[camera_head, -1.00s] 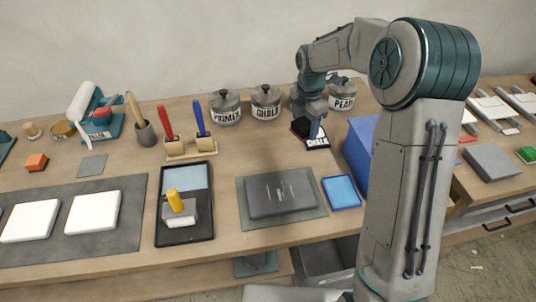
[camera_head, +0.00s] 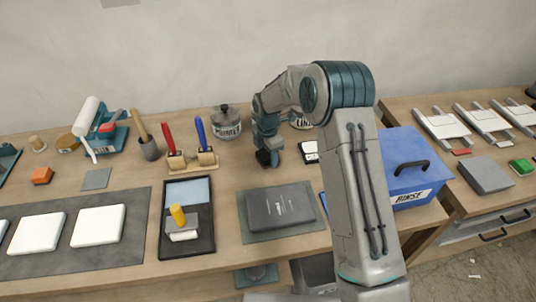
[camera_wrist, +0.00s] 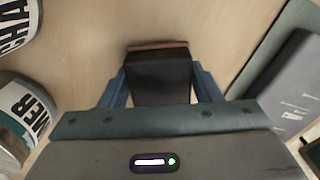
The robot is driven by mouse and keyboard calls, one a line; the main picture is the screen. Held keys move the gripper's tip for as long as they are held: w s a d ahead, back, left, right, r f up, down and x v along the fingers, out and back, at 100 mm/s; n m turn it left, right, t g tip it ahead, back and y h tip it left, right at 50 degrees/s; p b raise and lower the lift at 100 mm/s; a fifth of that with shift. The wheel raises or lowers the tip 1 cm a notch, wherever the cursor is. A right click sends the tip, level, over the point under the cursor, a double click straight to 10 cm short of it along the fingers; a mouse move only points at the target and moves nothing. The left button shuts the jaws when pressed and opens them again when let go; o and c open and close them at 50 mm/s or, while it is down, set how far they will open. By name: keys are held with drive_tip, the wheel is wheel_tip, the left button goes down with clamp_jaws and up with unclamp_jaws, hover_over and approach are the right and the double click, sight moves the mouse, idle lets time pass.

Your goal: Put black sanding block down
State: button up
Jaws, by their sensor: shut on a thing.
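The black sanding block (camera_wrist: 157,75) is between the two blue fingers of my gripper (camera_wrist: 160,85) in the wrist view, with a reddish-brown strip along its far edge. In the head view my gripper (camera_head: 266,158) is low over the table, behind the dark grey slab, and the black block (camera_head: 263,157) shows as a small dark shape at its tip. I cannot tell whether the block touches the table. A white label card (camera_head: 310,152) with a dark edge lies to the right of my gripper.
A dark grey slab (camera_head: 281,207) on a grey mat (camera_head: 247,232) lies in front. A labelled jar (camera_head: 226,124) stands behind left. A blue RINSE box (camera_head: 405,165) is right. Bare wood surrounds the gripper.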

drive_tip(key=shift+f, duration=0.55)
drive_tip(key=shift+f, duration=0.2)
drive_tip(key=o, duration=1)
drive_tip(key=shift+r, duration=0.15)
